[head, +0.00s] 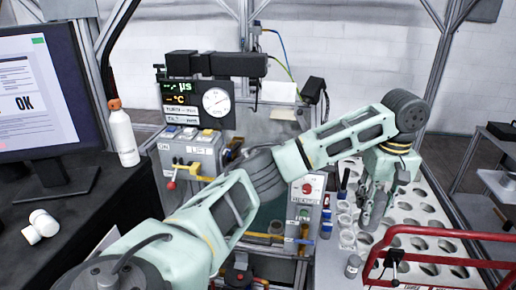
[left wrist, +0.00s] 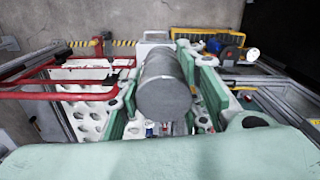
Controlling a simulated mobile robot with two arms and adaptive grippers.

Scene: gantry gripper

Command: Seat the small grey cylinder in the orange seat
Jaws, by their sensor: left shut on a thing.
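In the head view the fingers mostly hide the held cylinder. I cannot make out an orange seat for certain. A yellow-orange strip (head: 264,236) shows at the front of the machine, left of the gripper and partly behind my arm. My right gripper is not in view.
The white holed tray (head: 432,213) has several cups along its left edge. Another small grey cylinder (head: 353,266) stands near its front. A red tubular rail (head: 440,231) crosses the front right. The machine's panel (head: 190,152) and gauge stand at the centre. A monitor (head: 38,90) and white bottle (head: 122,135) are left.

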